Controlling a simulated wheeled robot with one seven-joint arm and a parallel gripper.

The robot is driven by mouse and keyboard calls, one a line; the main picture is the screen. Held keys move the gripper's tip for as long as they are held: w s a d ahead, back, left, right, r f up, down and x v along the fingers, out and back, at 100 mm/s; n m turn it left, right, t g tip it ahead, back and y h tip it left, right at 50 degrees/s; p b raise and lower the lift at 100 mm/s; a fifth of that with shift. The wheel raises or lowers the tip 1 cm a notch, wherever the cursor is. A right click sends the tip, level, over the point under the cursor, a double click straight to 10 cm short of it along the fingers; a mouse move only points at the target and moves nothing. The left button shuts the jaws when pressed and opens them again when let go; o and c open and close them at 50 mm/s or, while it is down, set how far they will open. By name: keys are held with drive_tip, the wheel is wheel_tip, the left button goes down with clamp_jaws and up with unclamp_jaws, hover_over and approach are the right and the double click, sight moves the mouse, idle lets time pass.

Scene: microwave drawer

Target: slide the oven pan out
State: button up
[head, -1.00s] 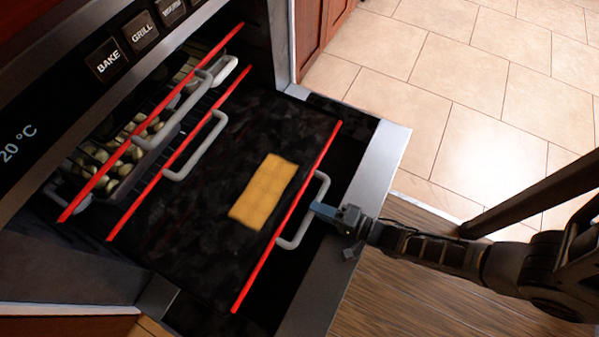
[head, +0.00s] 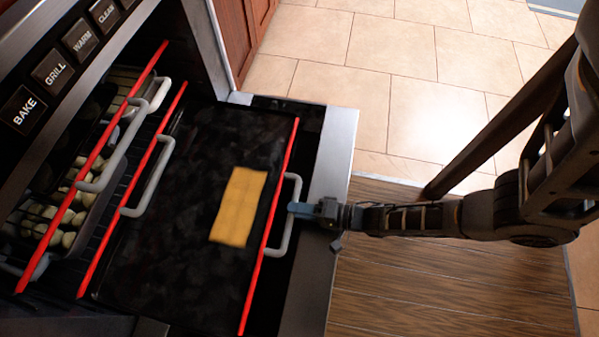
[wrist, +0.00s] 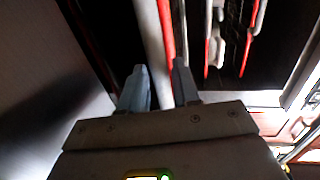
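The oven pan (head: 170,250) is a wide black tray with a red front edge and a grey handle (head: 287,243). It extends far out of the oven, above the open door (head: 318,240). A flat yellow-orange slab (head: 239,206) lies on it. My gripper (head: 291,209) is at the middle of the handle, coming from the right. In the wrist view, the handle bar (wrist: 156,40) runs between the two fingers (wrist: 160,85), which are closed about it. The finger contact is partly hidden in the head view.
Two more red-edged racks with grey handles (head: 150,187) sit further back in the oven, one bearing pale round pieces (head: 62,218). A row of buttons (head: 60,65) is above. Tiled floor (head: 400,90) and wood floor (head: 400,290) lie right of the door.

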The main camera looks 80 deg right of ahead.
drive_tip(key=s, duration=0.2)
drive_tip(key=s+r, duration=0.1)
drive_tip(key=s, duration=0.2)
drive_tip(key=s+p, duration=0.1)
drive_tip(key=s, duration=0.1)
drive_tip(key=shift+s+r, duration=0.25)
drive_tip(key=shift+s, duration=0.1)
drive_tip(key=shift+r, duration=0.1)
